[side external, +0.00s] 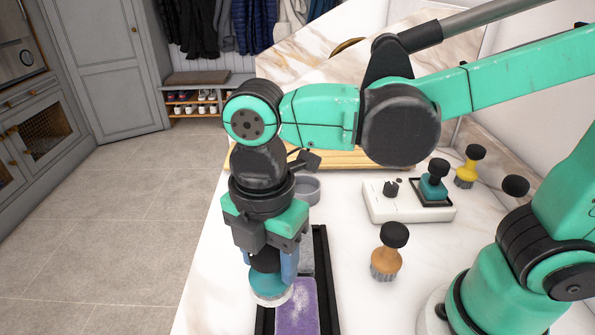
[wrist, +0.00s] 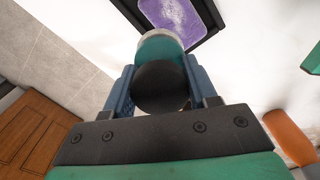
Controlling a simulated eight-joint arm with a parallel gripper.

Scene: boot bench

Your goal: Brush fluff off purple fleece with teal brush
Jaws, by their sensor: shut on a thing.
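My gripper (side external: 270,266) is shut on the black round knob (wrist: 160,87) of a teal brush (side external: 266,284), which hangs upright with its pale bristles down. The purple fleece (side external: 291,312) lies in a black-rimmed tray (side external: 322,270) at the bottom of the side view. Pale fluff shows on the fleece, and the wrist view shows white specks on it (wrist: 178,17). The brush is at the left edge of the fleece in the side view. I cannot tell whether the bristles touch anything. The tray's left side is partly hidden by the brush.
A wooden brush (side external: 386,262) stands on the white counter right of the tray. A grey bowl (side external: 308,190) sits behind my gripper. The counter's left edge is close.

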